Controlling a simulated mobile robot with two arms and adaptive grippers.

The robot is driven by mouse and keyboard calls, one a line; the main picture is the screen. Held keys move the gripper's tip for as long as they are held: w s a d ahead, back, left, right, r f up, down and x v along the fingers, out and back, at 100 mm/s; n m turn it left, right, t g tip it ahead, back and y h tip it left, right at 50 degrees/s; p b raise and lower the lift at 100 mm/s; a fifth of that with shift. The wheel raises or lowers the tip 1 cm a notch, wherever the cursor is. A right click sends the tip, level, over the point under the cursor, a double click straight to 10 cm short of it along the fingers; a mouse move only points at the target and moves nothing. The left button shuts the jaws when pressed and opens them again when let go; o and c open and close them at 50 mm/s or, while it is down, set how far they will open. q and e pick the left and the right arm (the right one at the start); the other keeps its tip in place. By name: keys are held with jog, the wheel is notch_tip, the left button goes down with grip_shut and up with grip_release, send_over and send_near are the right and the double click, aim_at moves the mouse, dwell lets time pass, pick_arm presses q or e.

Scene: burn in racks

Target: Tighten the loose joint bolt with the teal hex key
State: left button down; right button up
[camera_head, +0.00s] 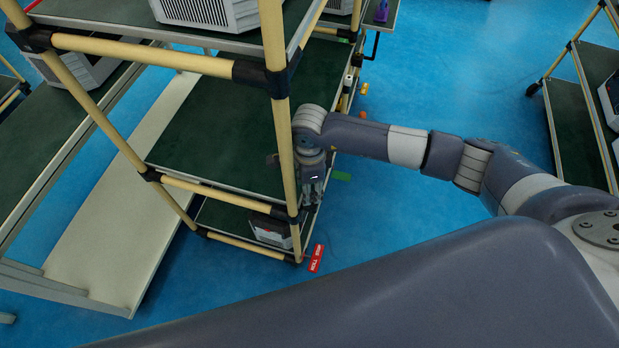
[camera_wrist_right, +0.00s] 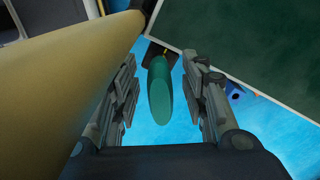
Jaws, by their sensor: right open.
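The teal hex key (camera_wrist_right: 160,92) shows in the right wrist view as a rounded teal handle, between the two fingers of my right gripper (camera_wrist_right: 163,100). There are gaps on both sides, so the fingers are open and do not touch it. Its far end points to a black joint (camera_wrist_right: 153,50) with a small yellowish part; I cannot tell whether it sits in a bolt. In the head view my right gripper (camera_head: 313,190) points down beside the rack's near corner post (camera_head: 283,150). The key and the loose bolt cannot be made out there. My left gripper is out of view.
A thick tan post (camera_wrist_right: 70,75) lies close left of the fingers in the wrist view, and a dark green shelf (camera_wrist_right: 260,40) lies at right. In the head view a red tag (camera_head: 316,258) is at the rack's foot. Blue floor (camera_head: 420,220) is open to the right.

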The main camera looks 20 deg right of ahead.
jog(key=shift+f, duration=0.15)
grip_shut()
jog(key=c, duration=0.9)
grip_release()
grip_shut()
jog(key=shift+m, duration=1.1)
jog(key=shift+o, duration=1.3)
grip_release()
grip_shut()
